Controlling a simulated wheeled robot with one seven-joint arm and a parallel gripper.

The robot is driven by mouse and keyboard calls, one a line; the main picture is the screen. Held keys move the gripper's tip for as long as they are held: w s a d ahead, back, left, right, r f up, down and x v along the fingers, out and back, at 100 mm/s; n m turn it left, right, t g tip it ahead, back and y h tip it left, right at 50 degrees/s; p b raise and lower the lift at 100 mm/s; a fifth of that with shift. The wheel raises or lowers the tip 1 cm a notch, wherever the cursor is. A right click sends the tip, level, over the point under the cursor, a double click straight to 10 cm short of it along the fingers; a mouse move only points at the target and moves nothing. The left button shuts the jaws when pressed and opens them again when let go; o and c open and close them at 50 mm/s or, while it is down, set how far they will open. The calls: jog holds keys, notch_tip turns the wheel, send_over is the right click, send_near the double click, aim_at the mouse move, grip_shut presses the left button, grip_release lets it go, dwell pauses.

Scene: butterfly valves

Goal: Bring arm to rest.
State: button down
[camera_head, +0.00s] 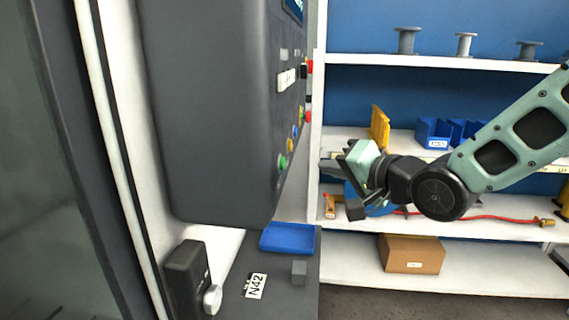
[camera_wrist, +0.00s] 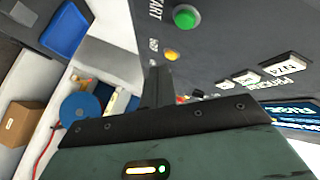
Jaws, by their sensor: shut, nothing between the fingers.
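My arm reaches in from the right in the head view. My gripper (camera_head: 334,166) hangs in the air and points left, in front of the shelves and to the right of the dark grey machine panel (camera_head: 215,110). Its fingers are together and nothing shows between them. In the wrist view the dark fingers (camera_wrist: 158,88) stick out past the green gripper body, close together. A green button (camera_wrist: 186,17) and a yellow button (camera_wrist: 171,54) on the panel lie beyond them. I see no contact between gripper and panel, though the gap is hard to judge.
A blue tray (camera_head: 288,238) and a small grey block (camera_head: 299,271) sit on the dark ledge below the panel. White shelves (camera_head: 450,230) behind my gripper carry blue bins (camera_head: 434,133), a red hose (camera_head: 490,223) and a cardboard box (camera_head: 411,254).

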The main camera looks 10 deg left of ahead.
jog(key=s+d+f+n+g+h+b, duration=0.4)
jog(key=s+f+n+g+h+b, duration=0.15)
jog(key=s+f, duration=0.9)
jog(key=s+d+f+n+g+h+b, duration=0.1)
jog(key=s+d+f+n+g+h, duration=0.1)
jog(key=s, duration=0.5)
jog(key=s+d+f+n+g+h+b, duration=0.2)
jog(key=s+d+f+n+g, duration=0.1)
jog(key=s, duration=0.5)
jog(key=d+f, duration=0.1)
jog(key=d, duration=0.1)
jog(key=shift+d, duration=0.35)
jog(key=shift+f+g+h, duration=0.1)
jog(key=shift+g+h, duration=0.15)
dwell(4.2)
